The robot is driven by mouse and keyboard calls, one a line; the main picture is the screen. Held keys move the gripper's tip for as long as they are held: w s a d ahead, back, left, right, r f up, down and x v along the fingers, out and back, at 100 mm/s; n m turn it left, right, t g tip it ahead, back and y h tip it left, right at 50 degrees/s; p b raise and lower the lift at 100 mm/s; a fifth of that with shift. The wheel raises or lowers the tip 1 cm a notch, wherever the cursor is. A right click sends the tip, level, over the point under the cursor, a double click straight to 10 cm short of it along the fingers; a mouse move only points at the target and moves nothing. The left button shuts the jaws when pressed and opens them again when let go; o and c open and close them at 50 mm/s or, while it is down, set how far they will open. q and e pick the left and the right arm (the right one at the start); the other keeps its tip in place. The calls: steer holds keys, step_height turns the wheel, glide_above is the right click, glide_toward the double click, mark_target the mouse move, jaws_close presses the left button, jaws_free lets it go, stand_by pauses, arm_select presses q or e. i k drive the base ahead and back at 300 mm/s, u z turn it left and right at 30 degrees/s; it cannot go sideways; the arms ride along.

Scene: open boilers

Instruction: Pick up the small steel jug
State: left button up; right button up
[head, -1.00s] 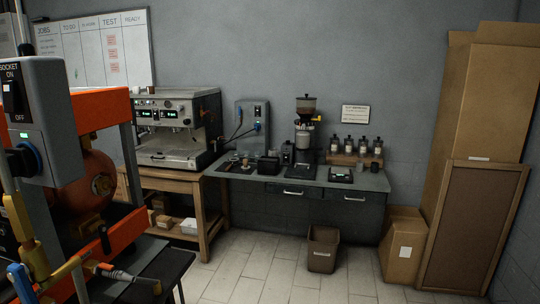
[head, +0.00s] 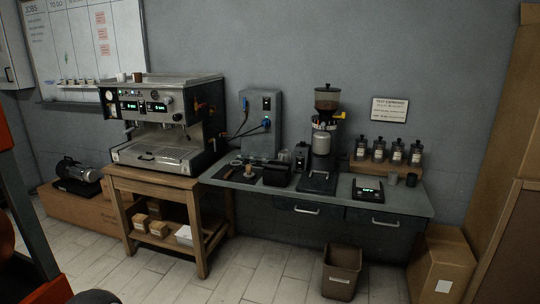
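Neither of my grippers is in view.
The espresso machine (head: 165,120) stands on a wooden table (head: 155,184) left of the workbench. A grinder (head: 322,140) and a bottle rack (head: 380,166) stand on the bench. A bin (head: 341,272) and carton (head: 440,265) are on the floor. Open tiled floor lies ahead.

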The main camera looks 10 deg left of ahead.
mark_target(285, 155)
steer(key=u, duration=0.1)
steer(key=i, duration=1.2)
steer(key=u, duration=0.3)
steer(key=i, duration=1.55)
steer(key=u, duration=0.35)
